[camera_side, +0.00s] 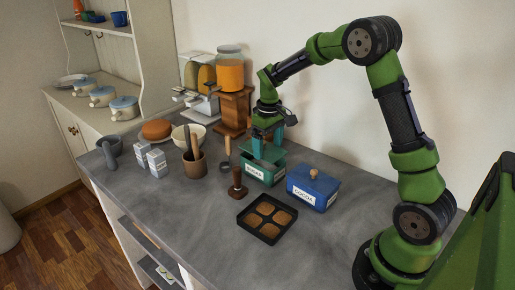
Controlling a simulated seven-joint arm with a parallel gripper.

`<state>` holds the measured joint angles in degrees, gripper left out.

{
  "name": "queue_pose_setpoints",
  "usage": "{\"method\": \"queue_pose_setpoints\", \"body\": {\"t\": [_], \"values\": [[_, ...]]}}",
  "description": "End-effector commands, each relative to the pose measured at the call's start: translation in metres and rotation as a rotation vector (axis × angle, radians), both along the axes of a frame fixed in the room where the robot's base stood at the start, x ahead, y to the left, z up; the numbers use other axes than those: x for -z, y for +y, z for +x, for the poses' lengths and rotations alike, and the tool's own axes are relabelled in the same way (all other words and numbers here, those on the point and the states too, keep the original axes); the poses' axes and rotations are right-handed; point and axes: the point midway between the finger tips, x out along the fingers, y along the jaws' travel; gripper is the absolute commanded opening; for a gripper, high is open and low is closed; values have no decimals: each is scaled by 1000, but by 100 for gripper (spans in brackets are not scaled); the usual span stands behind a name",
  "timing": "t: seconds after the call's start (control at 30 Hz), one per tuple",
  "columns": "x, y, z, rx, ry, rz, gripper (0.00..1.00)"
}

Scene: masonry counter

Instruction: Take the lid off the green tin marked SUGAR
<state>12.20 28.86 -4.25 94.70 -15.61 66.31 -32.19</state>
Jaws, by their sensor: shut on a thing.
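The green tin marked SUGAR (255,174) stands on the grey counter, left of the blue tin. Its top looks open, with a tan shape showing inside the rim. My gripper (267,137) is directly above it, pointing down and shut on the tin's teal-green lid (257,149). The lid looks tilted and shows just above the tin. Its knob is hidden by my gripper. I cannot tell whether the lid's lower edge touches the rim.
A blue tin marked COCOA (313,188) with a wooden knob stands close to the right. A wooden dispenser (233,105) stands behind on the left. The front right of the counter is clear.

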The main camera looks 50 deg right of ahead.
Motion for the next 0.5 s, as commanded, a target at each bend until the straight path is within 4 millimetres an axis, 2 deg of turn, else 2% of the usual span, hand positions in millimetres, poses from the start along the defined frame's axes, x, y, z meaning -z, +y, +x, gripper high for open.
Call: {"method": "queue_pose_setpoints", "body": {"t": [0.03,0.17,0.5], "values": [[-10,0,1,-1,-4,-2,57],[-12,7,-24,-1,0,0,57],[-20,30,-109,-1,-2,0,57]]}}
